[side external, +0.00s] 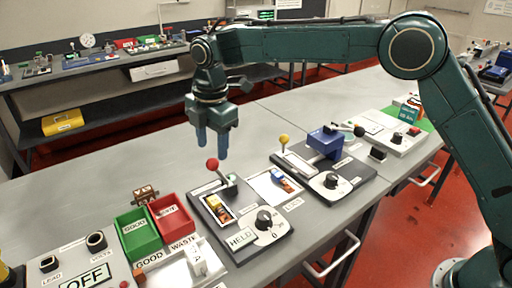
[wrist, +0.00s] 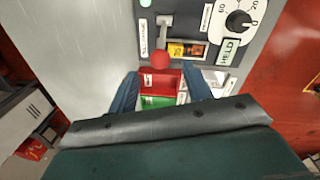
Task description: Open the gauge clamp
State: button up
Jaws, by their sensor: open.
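The gauge clamp appears to be the dark panel unit (side external: 257,243) with a red-knobbed lever (side external: 212,164). The knob also shows in the wrist view (wrist: 160,58), just beyond the fingertips. An orange-yellow battery (side external: 217,206) lies in its white-framed slot. A sign beside it reads HELD (side external: 240,239), and a black dial (side external: 264,219) sits at its right. My gripper (side external: 211,145) points down above the red knob, apart from it in the side view. Its two blue fingers are spread and empty in the wrist view (wrist: 161,82).
Green (side external: 138,234) and red (side external: 171,217) bins marked GOOD and WASTE stand left of the unit. A second panel has a yellow-knobbed lever (side external: 284,139) and a blue block (side external: 325,141). A white tray (side external: 263,188) with a blue battery lies between.

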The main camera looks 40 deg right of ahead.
aim_at(212, 159)
jog(key=shift+w+f, duration=0.2)
jog(key=shift+f, duration=2.15)
grip_shut()
